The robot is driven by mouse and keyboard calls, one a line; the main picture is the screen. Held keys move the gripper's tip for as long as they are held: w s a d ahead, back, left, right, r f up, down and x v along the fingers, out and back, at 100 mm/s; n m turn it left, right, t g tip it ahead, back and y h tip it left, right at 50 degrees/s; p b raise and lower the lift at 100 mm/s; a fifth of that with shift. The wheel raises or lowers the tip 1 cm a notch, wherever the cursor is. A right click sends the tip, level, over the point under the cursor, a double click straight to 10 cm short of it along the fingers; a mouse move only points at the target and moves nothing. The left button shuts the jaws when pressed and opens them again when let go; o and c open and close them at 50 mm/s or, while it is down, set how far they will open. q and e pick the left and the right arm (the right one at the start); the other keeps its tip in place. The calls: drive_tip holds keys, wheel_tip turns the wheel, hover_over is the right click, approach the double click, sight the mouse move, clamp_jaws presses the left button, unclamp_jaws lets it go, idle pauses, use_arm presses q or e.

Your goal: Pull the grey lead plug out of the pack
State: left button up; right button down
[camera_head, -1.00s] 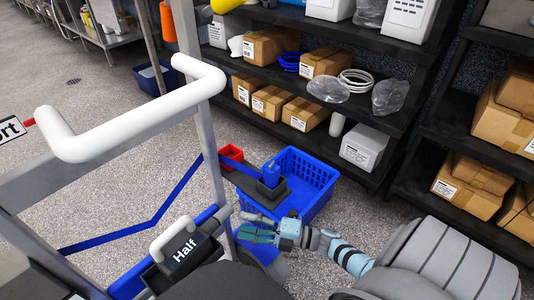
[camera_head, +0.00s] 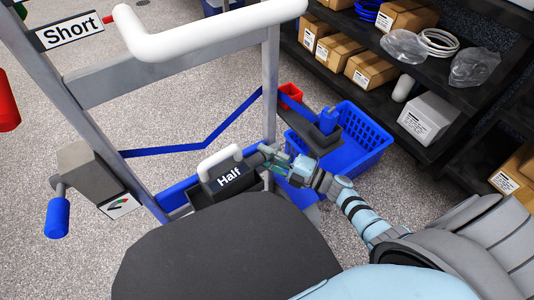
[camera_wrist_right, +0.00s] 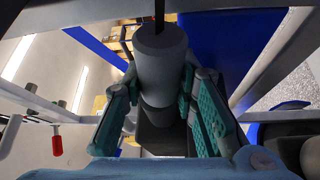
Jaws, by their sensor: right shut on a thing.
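The grey lead plug (camera_wrist_right: 160,62) is a grey cylinder between the green fingers of my right gripper (camera_wrist_right: 160,105), with a dark lead at its top end. A dark block, perhaps the pack (camera_wrist_right: 165,138), shows behind it; I cannot tell whether the plug is still seated in it. In the head view my right gripper (camera_head: 280,164) is beside the dark block labelled "Half" (camera_head: 226,183), near its right end. The fingers largely hide the plug there. My left gripper is not in view.
A grey frame with a white handle bar (camera_head: 200,32) stands close in front. Shelves with cardboard boxes (camera_head: 370,68) line the right. Floor at left is clear.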

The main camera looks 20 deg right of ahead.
sight(275, 137)
drive_tip(key=c, duration=2.1)
unclamp_jaws()
clamp_jaws()
drive_tip(key=shift+w+d+b, duration=0.2)
drive_tip(key=shift+d+b, duration=0.15)
drive_tip(key=shift+d, duration=0.35)
drive_tip(key=shift+w+d+b, duration=0.15)
drive_tip(key=shift+d+b, duration=0.15)
drive_tip(key=shift+d, duration=0.35)
drive_tip(key=shift+w+d+r, duration=0.1)
drive_tip(key=shift+w+d, duration=0.1)
drive_tip(key=shift+d, duration=0.65)
drive_tip(key=shift+w+d, duration=0.2)
drive_tip(key=shift+d, duration=0.65)
drive_tip(key=shift+w+d, duration=0.15)
drive_tip(key=shift+d, duration=0.5)
